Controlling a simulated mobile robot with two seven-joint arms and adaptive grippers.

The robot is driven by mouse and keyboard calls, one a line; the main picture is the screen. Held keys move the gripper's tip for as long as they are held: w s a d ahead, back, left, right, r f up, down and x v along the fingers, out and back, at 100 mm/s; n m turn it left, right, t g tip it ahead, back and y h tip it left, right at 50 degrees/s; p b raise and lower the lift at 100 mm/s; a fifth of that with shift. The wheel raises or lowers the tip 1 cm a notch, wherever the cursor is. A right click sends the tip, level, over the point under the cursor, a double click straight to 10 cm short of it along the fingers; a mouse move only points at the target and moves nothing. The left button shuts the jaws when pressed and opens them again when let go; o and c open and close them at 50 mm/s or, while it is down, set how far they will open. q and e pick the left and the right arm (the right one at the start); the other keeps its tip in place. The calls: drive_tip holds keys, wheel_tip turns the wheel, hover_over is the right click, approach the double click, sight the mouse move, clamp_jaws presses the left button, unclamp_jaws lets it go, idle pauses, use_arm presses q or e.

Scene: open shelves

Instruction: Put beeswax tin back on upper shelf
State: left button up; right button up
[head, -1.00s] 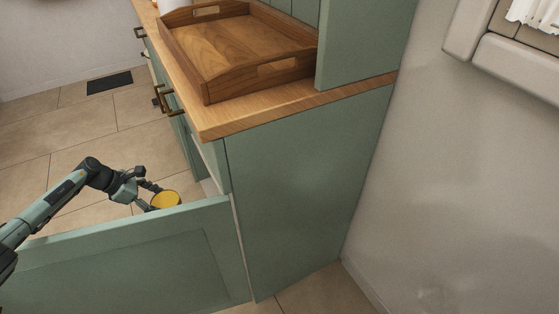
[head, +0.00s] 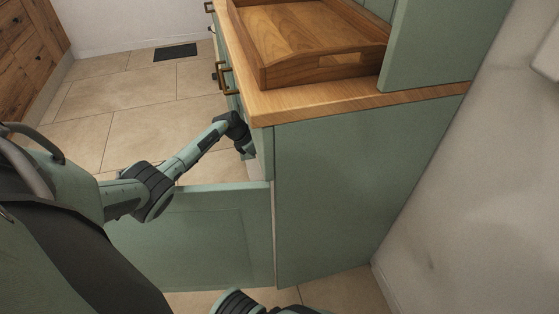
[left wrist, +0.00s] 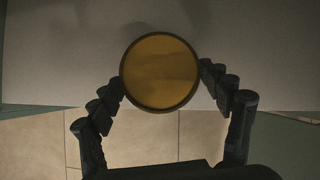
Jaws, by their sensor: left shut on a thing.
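The beeswax tin (left wrist: 160,72), round with a yellow-amber top and a dark rim, is held between the two fingers of my left gripper (left wrist: 161,82) in the left wrist view. The fingers are shut on its sides. In the head view my left arm reaches over the open green cabinet door (head: 215,235) to the front of the green cabinet (head: 360,190). The gripper's fingers and the tin are hidden there by the cabinet side. The upper shelf cannot be made out for sure; a pale plain surface (left wrist: 60,50) lies behind the tin.
A wooden tray (head: 320,75) stands on the wooden countertop (head: 300,104) above the cabinet. Brass drawer handles (head: 224,78) stick out from its front. The wall (head: 480,200) is close on the right. Tiled floor (head: 130,130) lies open at the left.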

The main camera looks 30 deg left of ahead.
use_arm(q)
drive_tip(key=shift+w+d, duration=0.3)
drive_tip(key=shift+w, duration=0.3)
drive_tip(key=shift+w+d, duration=0.3)
drive_tip(key=shift+w, duration=0.3)
drive_tip(key=f, duration=0.1)
drive_tip(key=f+b, duration=0.1)
drive_tip(key=f, duration=0.1)
drive_tip(key=shift+w+d, duration=0.15)
drive_tip(key=shift+w, duration=0.1)
drive_tip(key=shift+f, duration=0.15)
use_arm(e)
drive_tip(key=r, duration=0.2)
drive_tip(key=w+r, duration=0.1)
drive_tip(key=shift+r, duration=0.35)
use_arm(q)
drive_tip(key=shift+f+b, duration=0.1)
drive_tip(key=shift+b, duration=0.2)
drive_tip(key=o, duration=1.7)
drive_tip(key=shift+s, duration=0.15)
drive_tip(key=shift+c, duration=0.2)
use_arm(e)
drive_tip(key=shift+r, duration=0.1)
drive_tip(key=shift+w+a+r, duration=0.1)
